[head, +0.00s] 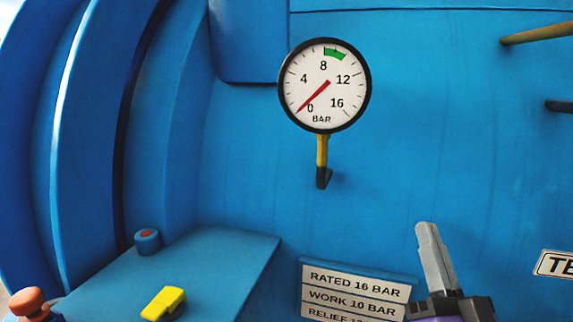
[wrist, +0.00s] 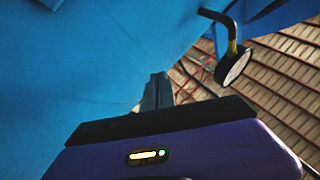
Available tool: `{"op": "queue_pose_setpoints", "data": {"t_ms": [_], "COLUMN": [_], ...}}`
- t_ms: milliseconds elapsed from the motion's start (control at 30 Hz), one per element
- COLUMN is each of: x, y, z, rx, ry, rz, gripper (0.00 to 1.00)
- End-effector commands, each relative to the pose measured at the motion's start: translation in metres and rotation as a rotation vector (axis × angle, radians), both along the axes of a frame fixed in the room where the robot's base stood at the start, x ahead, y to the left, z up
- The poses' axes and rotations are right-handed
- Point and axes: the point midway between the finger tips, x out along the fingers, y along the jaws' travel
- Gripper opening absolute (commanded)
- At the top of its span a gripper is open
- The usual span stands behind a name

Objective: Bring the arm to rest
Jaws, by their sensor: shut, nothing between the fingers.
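My gripper (head: 437,258) shows at the lower right of the head view, with its grey fingers pointing up and closed together, nothing between them. It is in front of the blue vessel (head: 420,150), below and to the right of the pressure gauge. In the wrist view the fingers of my gripper (wrist: 156,92) stand together above its dark and purple body. I cannot tell how far the fingers are from the vessel wall.
A round pressure gauge (head: 325,85) on a bent pipe reads about 0 bar; its side shows in the wrist view (wrist: 234,66). A rating plate (head: 355,292) is left of my gripper. A ledge (head: 225,250) carries a yellow handle (head: 163,303). Rods (head: 537,34) jut in at upper right.

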Motion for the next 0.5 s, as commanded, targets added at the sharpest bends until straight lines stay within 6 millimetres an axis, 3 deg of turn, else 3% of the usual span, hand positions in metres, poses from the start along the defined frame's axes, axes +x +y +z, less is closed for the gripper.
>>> {"op": "queue_pose_setpoints", "data": {"t_ms": [33, 200, 500], "x": [-0.013, -0.056, -0.143], "y": [-0.001, -0.005, -0.003], "z": [-0.023, -0.077, -0.154], "rx": [-0.016, -0.079, -0.202], "ry": [0.035, 0.121, 0.291], "rz": [-0.020, -0.078, -0.133], "gripper": [0.00, 0.00, 0.00]}}
